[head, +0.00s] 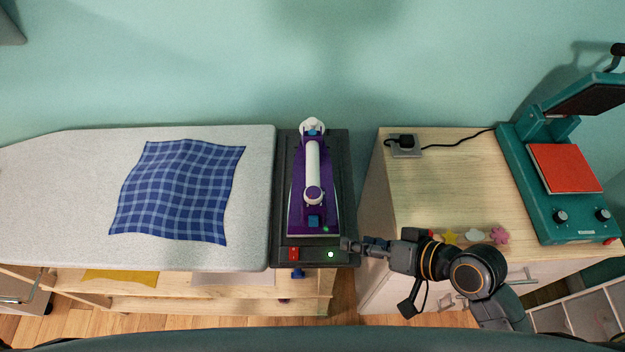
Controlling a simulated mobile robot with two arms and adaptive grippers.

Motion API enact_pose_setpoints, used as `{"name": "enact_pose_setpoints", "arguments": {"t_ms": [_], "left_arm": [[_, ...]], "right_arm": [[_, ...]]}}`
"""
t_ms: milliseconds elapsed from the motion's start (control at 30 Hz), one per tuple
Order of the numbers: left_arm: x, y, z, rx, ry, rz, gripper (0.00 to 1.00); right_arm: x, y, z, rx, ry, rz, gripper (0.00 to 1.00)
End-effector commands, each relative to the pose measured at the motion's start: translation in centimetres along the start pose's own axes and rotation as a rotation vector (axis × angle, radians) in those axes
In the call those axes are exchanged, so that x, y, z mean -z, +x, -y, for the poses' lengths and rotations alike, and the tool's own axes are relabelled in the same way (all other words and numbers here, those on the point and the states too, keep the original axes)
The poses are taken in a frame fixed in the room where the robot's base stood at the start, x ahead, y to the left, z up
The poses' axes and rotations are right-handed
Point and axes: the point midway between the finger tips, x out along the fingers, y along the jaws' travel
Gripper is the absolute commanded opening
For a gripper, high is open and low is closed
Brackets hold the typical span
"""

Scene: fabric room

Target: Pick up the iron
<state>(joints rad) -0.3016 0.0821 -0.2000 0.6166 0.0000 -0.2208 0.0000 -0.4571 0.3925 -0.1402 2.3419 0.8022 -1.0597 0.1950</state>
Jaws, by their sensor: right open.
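The iron (299,208) is purple with a white handle and lies on a dark rest (345,165) at the right end of the ironing board. A small green light shows near its front end. My right gripper (347,245) reaches in from the right, just in front of and to the right of the iron's near end, over the front right part of the rest. It is open and apart from the iron's handle, with nothing seen between its fingers. My left gripper is not in view.
The grey ironing board (60,180) carries a blue checked cloth (180,190). On the right, a wooden cabinet (440,190) bears a teal heat press (540,205), a socket with a black plug (404,144) and small coloured shapes (474,236). A gap separates rest and cabinet.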

Motion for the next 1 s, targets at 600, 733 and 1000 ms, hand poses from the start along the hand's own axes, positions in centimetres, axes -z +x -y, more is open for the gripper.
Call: {"name": "enact_pose_setpoints", "arguments": {"t_ms": [600, 733, 1000], "left_arm": [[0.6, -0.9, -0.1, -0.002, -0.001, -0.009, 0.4], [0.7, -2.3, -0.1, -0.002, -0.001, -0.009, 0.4], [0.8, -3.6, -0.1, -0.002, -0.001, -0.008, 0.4]], "right_arm": [[11.5, -2.8, 3.5, 0.485, 0.595, -0.213, 0.51], [12.4, -0.7, 4.7, 0.487, 0.596, -0.213, 0.51], [13.5, 3.3, 6.0, 0.483, 0.593, -0.21, 0.51]]}}
